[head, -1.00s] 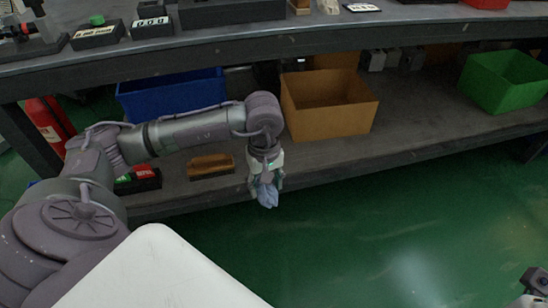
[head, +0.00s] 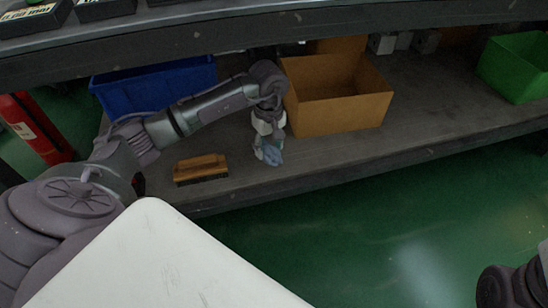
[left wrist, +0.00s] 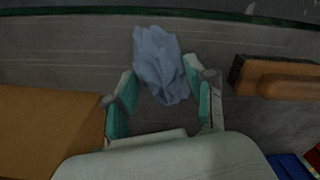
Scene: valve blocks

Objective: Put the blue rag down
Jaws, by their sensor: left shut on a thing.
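The blue rag (head: 274,154) is a crumpled pale-blue cloth. My left gripper (head: 267,157) points down over the lower shelf, shut on the rag. In the left wrist view the rag (left wrist: 158,62) sticks out past the teal-padded fingers of the gripper (left wrist: 162,88). The grey lower shelf (head: 330,155) lies beneath it; I cannot tell whether the rag touches it. My right gripper does not show; only a dark part of my right arm is at the lower right of the head view.
A cardboard box (head: 338,112) stands just right of the gripper, and a wooden-handled brush (head: 200,168) lies to its left. A blue bin (head: 155,85) is behind on the left; a green bin (head: 515,68) is far right. The upper shelf edge (head: 270,35) runs overhead.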

